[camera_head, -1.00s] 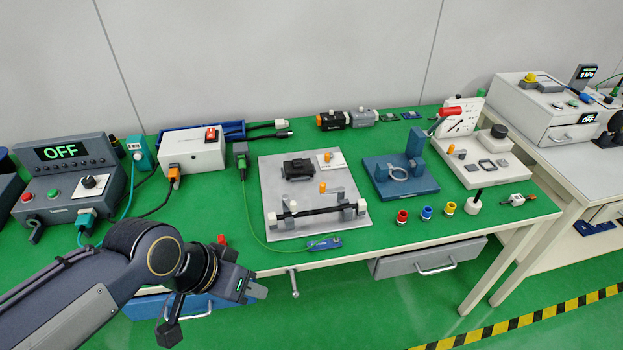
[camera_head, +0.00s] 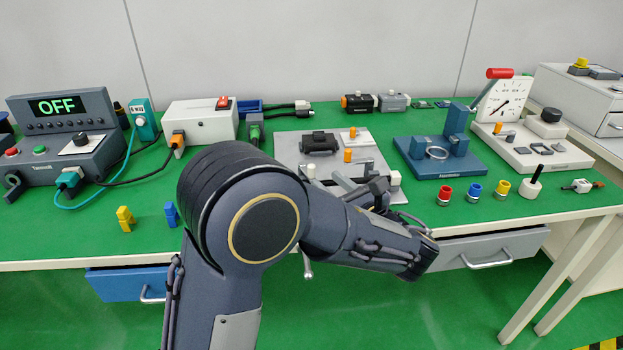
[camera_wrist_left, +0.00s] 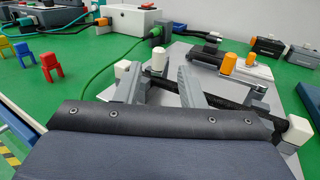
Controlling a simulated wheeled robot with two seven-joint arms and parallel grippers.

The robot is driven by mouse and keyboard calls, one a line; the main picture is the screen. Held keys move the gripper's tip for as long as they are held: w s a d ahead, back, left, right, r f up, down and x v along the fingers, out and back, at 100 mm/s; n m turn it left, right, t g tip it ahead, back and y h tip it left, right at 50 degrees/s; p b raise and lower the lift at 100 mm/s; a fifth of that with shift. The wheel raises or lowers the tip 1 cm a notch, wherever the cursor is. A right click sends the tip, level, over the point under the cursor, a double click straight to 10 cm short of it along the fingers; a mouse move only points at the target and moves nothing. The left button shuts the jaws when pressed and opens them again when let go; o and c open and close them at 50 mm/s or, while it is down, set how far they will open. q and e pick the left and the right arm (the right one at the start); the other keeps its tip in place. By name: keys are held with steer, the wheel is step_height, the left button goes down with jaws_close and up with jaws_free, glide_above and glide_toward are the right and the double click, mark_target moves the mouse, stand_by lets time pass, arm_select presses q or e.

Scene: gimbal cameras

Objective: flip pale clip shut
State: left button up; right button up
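The pale clip (camera_head: 311,171) is on the grey plate, by the black rod; its white knob also shows upright in the left wrist view (camera_wrist_left: 157,58). My left gripper (camera_wrist_left: 160,85) is over the rod fixture, its grey fingers apart, with the knob beyond the gap between them. I cannot tell whether a finger touches the clip. The black rod (camera_wrist_left: 222,101) runs under the fingers and ends in a white block (camera_wrist_left: 298,130). In the head view my left arm hides part of the fixture. My right gripper is not in view.
An orange knob (camera_wrist_left: 228,64) stands beside the rod. The grey plate (camera_head: 287,150) also bears a black part (camera_head: 319,143). A blue stand (camera_head: 415,155) is to the right. Small yellow (camera_head: 125,219) and blue (camera_head: 170,214) pieces stand near the table's front edge.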

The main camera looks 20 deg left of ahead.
mark_target(314, 171)
arm_select(q)
steer(key=b+x, duration=0.1)
steer(key=x, duration=0.6)
steer(key=shift+s+a, duration=0.1)
